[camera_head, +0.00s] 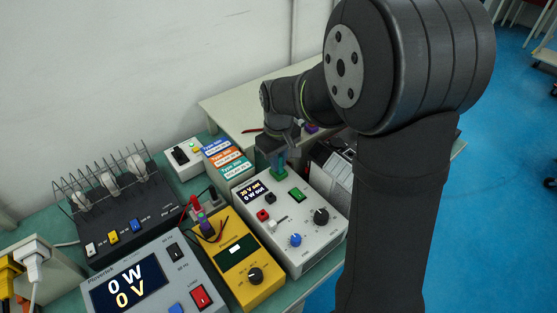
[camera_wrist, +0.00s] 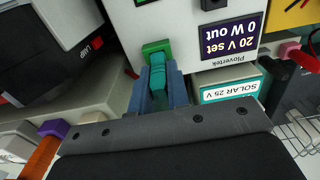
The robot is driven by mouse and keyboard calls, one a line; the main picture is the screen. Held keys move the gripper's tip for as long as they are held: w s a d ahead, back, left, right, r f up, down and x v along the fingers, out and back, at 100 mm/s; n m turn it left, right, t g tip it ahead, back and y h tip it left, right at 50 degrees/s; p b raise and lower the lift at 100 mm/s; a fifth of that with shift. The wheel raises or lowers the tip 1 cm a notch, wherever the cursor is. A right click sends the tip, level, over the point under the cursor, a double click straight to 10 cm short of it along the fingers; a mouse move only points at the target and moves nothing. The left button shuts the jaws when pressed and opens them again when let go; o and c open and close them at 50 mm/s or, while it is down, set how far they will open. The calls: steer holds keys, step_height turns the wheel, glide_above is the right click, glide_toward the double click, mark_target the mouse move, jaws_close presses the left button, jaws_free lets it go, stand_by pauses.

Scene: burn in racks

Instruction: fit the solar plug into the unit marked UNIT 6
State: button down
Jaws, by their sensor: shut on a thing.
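My gripper (camera_wrist: 160,78) is shut on a teal-green plug (camera_wrist: 158,75), which looks like the solar plug. In the head view my gripper (camera_head: 278,166) is above the back edge of the white unit (camera_head: 318,216) with the "20 V set, 0 W out" display. In the wrist view a green socket block (camera_wrist: 156,47) on this unit's back edge is right ahead of the plug. The two look lined up and close to touching; I cannot tell how deep the plug sits. No "UNIT 6" marking is legible; the blue fingers hide the plug's sides.
A box with a teal "SOLAR 25 V" label (camera_wrist: 230,91) stands close beside my fingers. A yellow meter (camera_head: 240,258), a grey "0 W 0 V" unit (camera_head: 145,280) and a black rack unit (camera_head: 125,222) fill the bench leftward. Red and black leads (camera_head: 197,206) stand behind the meter.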

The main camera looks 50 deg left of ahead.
steer(key=shift+r, duration=0.8)
stand_by(0.8)
steer(key=shift+r, duration=0.9)
steer(key=shift+w+r, duration=0.1)
steer(key=shift+w, duration=0.05)
steer(key=w+d+r+m, duration=0.4)
steer(key=w+m, duration=0.2)
steer(key=w, duration=0.2)
steer(key=w+d+r+m, duration=0.4)
steer(key=w+d+m, duration=0.1)
steer(key=w, duration=0.3)
steer(key=w+d+r+m, duration=0.4)
steer(key=w+r+m, duration=0.1)
steer(key=w+m, duration=0.2)
steer(key=shift+w+d, duration=0.2)
steer(key=shift+w, duration=0.65)
steer(key=shift+f, duration=2.85)
